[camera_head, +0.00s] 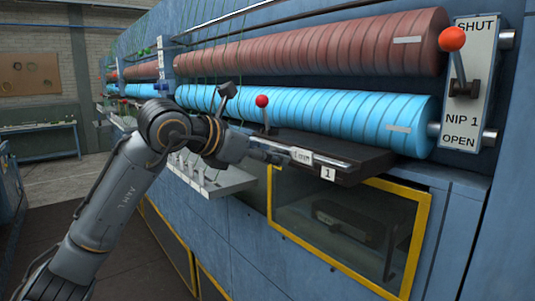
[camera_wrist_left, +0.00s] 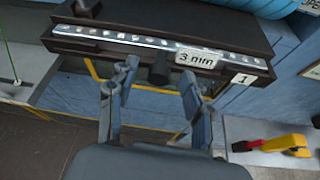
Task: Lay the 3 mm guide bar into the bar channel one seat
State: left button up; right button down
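The 3 mm guide bar (camera_wrist_left: 125,38) is a bright, thin metal strip with a row of small marks and a white "3 mm" tag (camera_wrist_left: 199,58). It lies lengthwise along the front edge of the dark ledge marked 1 (camera_wrist_left: 220,25); I cannot tell how deep it sits in the channel. The bar also shows in the head view (camera_head: 330,161). My left gripper (camera_wrist_left: 158,74) is open, its fingers apart on either side of a dark knob (camera_wrist_left: 158,76) below the bar. In the head view my left gripper (camera_head: 268,153) is at the ledge's left end. My right gripper is out of view.
Blue roller (camera_head: 330,115) and red-brown roller (camera_head: 330,47) run above the ledge.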

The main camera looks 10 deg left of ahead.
pick_arm(q)
jog(key=v, duration=1.2)
